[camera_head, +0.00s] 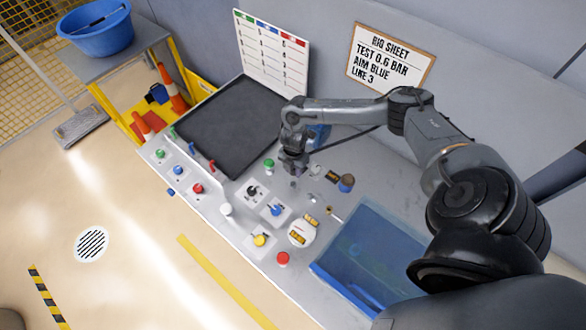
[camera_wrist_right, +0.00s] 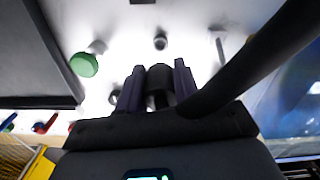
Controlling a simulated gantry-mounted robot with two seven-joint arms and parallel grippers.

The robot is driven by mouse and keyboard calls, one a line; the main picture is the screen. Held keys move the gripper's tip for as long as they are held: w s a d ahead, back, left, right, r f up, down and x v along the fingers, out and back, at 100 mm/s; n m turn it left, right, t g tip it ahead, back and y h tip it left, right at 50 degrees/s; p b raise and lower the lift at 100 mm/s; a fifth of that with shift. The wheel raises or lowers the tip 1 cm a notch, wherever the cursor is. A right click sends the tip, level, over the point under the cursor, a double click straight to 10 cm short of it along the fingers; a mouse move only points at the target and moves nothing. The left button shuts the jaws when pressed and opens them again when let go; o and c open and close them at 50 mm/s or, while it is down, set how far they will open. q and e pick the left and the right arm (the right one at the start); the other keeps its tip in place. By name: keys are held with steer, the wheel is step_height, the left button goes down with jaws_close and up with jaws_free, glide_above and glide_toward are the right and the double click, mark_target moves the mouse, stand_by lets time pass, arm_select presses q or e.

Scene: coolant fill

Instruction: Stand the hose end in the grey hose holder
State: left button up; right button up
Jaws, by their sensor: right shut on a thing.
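My right gripper (camera_head: 292,170) hangs low over the grey bench, behind the white switch plates. In the right wrist view its two fingers are shut on a black cylindrical hose end (camera_wrist_right: 159,80). A thick black hose (camera_wrist_right: 245,65) runs from there toward the upper right of that view. In the head view the hose end is mostly hidden by the gripper. Small grey pieces (camera_head: 315,170) show on the bench just right of the gripper; I cannot tell whether one is the hose holder. My left gripper is not in view.
A black tray (camera_head: 222,125) lies left of the gripper. A white chart board (camera_head: 271,48) rises behind.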

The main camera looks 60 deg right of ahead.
steer(key=shift+r, duration=0.1)
steer(key=shift+f+b, duration=1.9)
steer(key=shift+f, duration=1)
steer(key=shift+p, duration=0.35)
steer(key=shift+f, duration=0.5)
stand_by(0.3)
